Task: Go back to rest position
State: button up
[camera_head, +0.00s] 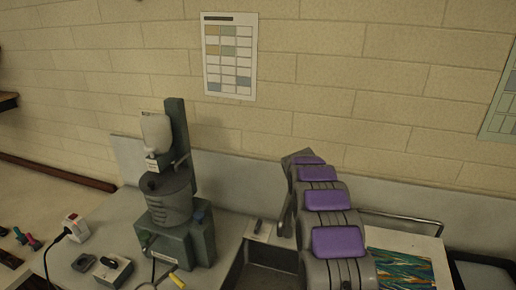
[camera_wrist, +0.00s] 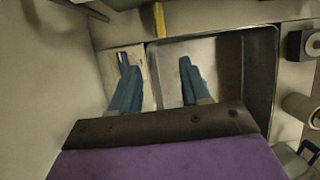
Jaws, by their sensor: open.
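My gripper (camera_wrist: 153,60) shows in the wrist view as two blue-grey fingers, spread apart with nothing between them. Below the fingers is a grey rectangular basin (camera_wrist: 226,60) with a dark rim. The left finger overlaps a pale strip beside the basin. In the head view my arm with purple pads rises from the bottom centre-right and bends away toward the wall. My gripper cannot be made out there.
A green machine with a grey drum (camera_head: 170,197) stands left of my arm. A marbled sheet (camera_head: 405,262) lies to the right of it. A small grey switch box (camera_head: 113,270) and a white socket block (camera_head: 75,228) sit at the left. A yellow piece (camera_wrist: 159,20) lies beyond the fingers.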

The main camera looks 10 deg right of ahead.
jog(key=s+a+r+m+y+b, duration=0.1)
jog(key=s+a+r+m, duration=0.1)
jog(key=s+a+r, duration=0.3)
jog(key=s+a+r+m+b, duration=0.1)
jog(key=s+a+r+m, duration=0.1)
jog(key=s, duration=0.6)
jog(key=s+a+r+m+y, duration=0.1)
jog(key=s+a+r+m, duration=0.1)
jog(key=s+a+r, duration=0.3)
jog(key=s+a+f+m+y+b, duration=0.1)
jog(key=s+a+m, duration=0.2)
jog(key=s, duration=1)
jog(key=s+a+f+m+y+b, duration=0.1)
jog(key=s+a+f+m, duration=0.1)
jog(key=s, duration=1.1)
jog(key=shift+s+a+m, duration=0.3)
jog(key=shift+a+m, duration=0.5)
jog(key=shift+m, duration=0.1)
jog(key=shift+d, duration=0.1)
